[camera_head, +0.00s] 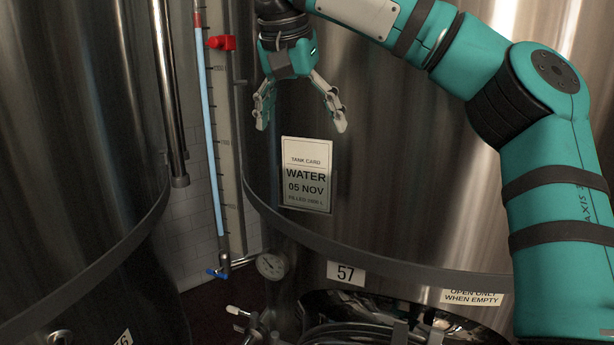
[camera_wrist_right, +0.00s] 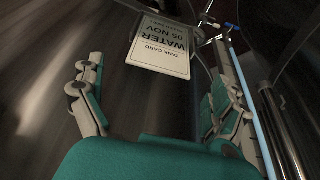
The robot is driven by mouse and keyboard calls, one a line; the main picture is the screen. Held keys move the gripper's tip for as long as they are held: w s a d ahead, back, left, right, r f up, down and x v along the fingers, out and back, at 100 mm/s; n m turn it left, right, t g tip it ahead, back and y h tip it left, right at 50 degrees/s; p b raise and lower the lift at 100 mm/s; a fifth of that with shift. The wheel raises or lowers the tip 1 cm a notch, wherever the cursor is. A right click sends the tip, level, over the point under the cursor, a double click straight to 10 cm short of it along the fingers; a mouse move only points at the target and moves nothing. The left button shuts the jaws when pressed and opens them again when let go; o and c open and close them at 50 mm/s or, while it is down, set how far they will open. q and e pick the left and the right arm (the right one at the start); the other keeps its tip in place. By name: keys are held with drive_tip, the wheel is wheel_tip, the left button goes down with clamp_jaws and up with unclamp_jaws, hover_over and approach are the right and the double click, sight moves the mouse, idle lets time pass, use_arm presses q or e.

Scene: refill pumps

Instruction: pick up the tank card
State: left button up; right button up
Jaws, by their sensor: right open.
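The tank card (camera_head: 306,175) is a white card printed "TANK CARD, WATER, 05 NOV". It sits in a clear holder on the front of the steel tank (camera_head: 420,190). My right gripper (camera_head: 302,122) is open and empty, pointing down just above the card's top edge in the head view. In the right wrist view the card (camera_wrist_right: 160,45) appears upside down, beyond and between the two open fingers (camera_wrist_right: 155,100). No contact between fingers and card shows. My left gripper is not in view.
A sight tube (camera_head: 212,130) with a red marker (camera_head: 221,42) runs left of the card. Another steel tank (camera_head: 70,120) stands at left.

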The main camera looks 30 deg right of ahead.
sight(306, 141)
drive_tip(key=x, duration=0.3)
drive_tip(key=p+x, duration=0.1)
drive_tip(key=x, duration=0.1)
drive_tip(key=shift+w+d+f, duration=0.2)
drive_tip(key=shift+w+d, duration=0.1)
drive_tip(key=shift+d, duration=0.15)
drive_tip(key=shift+s+a+r, duration=0.1)
drive_tip(key=shift+a, duration=0.15)
drive_tip(key=shift+c, duration=1.4)
drive_tip(key=shift+d, duration=0.1)
drive_tip(key=c, duration=0.5)
drive_tip(key=shift+r, duration=0.15)
drive_tip(key=shift+c, duration=0.2)
drive_tip(key=shift+r, duration=4.9)
